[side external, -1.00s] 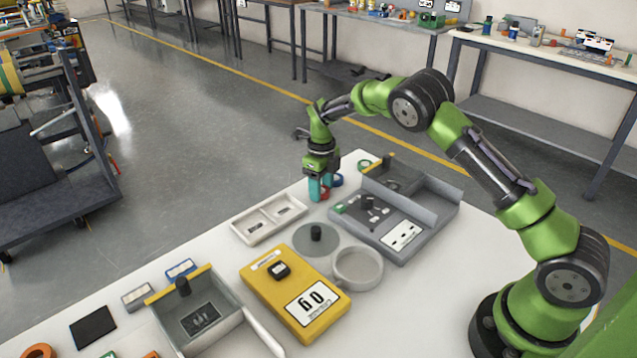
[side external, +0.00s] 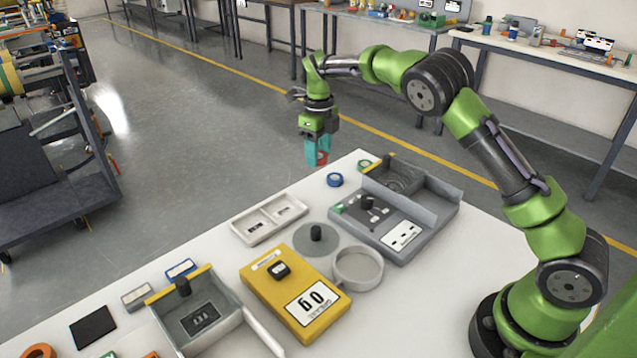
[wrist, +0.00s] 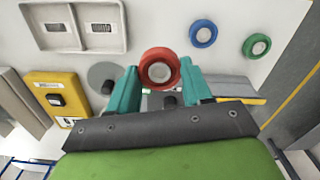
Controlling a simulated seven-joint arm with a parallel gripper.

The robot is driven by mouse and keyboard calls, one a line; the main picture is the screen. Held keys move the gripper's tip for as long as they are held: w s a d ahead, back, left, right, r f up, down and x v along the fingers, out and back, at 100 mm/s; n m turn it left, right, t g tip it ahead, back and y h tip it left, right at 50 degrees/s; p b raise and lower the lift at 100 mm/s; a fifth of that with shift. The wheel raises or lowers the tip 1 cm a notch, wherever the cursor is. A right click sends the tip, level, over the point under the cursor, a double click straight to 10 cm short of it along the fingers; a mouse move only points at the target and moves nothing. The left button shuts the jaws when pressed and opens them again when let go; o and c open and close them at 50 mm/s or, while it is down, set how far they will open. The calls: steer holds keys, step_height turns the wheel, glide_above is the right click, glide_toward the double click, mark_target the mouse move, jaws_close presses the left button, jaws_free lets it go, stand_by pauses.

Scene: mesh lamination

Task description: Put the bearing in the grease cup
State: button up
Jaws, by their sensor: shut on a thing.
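My gripper (side external: 317,155) has teal fingers and is shut on a red ring-shaped bearing (side external: 323,158), raised above the far end of the white table. In the wrist view the bearing (wrist: 146,57) sits between the fingertips of my gripper (wrist: 160,75), its pale centre showing. The round, shallow grey cup (side external: 358,283), which looks like the grease cup, stands open on the table beside the yellow scale. It is well apart from my gripper, nearer the side camera. I cannot make out the cup in the wrist view.
A blue ring (side external: 335,180) and a green ring (side external: 364,165) lie at the table's far end. A two-compartment tray (side external: 268,219), a grey disc with a black knob (side external: 302,246), the yellow scale (side external: 290,290) and a walled grey fixture (side external: 430,222) stand around the cup.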

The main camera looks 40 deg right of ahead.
steer(key=s+a+r, duration=0.3)
steer(key=a, duration=0.1)
steer(key=n, duration=1.7)
glide_above(358, 269)
step_height(358, 269, down, 6)
step_height(358, 269, down, 7)
steer(key=shift+f, duration=0.1)
steer(key=o, duration=0.7)
steer(key=shift+f, duration=0.1)
steer(key=shift+o, duration=0.5)
